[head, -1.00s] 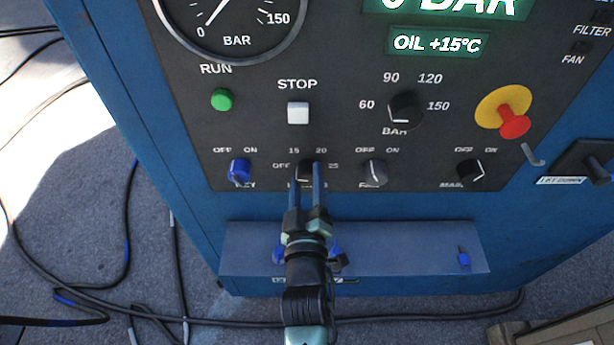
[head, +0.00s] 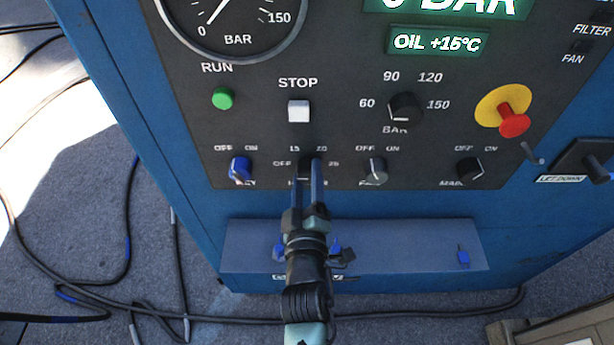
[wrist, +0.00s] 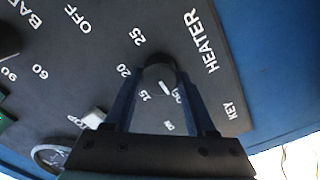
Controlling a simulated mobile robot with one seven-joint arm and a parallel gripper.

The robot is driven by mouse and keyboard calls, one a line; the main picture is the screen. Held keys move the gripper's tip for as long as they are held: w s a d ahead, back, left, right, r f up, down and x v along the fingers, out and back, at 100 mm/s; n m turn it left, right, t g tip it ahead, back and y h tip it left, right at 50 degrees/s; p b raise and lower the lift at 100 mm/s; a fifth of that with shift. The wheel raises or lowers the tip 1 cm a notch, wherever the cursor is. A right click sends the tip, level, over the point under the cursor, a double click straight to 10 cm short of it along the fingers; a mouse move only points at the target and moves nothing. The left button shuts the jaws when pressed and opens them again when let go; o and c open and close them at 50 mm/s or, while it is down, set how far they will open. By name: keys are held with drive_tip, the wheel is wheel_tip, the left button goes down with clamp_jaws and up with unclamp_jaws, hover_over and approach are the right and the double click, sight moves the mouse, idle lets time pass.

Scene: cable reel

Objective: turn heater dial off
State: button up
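The heater dial (wrist: 160,70) is a black knob on the dark panel, with OFF, 15, 20 and 25 around it and the word HEATER beside it. In the wrist view its white pointer points toward the OFF mark, close to it. In the head view the dial (head: 307,171) is partly hidden by my fingers. My gripper (head: 307,170) has one blue finger on each side of the dial, seemingly touching it; the gripper also shows in the wrist view (wrist: 160,80).
The blue KEY switch (head: 240,170) is left of the dial, the FAN knob (head: 375,171) right of it. The STOP button (head: 298,111) is above. A blue ledge (head: 400,245) juts out below, under my gripper. Cables (head: 170,318) lie on the floor.

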drive_tip(key=o, duration=0.3)
drive_tip(key=s+b, duration=0.3)
drive_tip(key=s, duration=1)
idle(0.4)
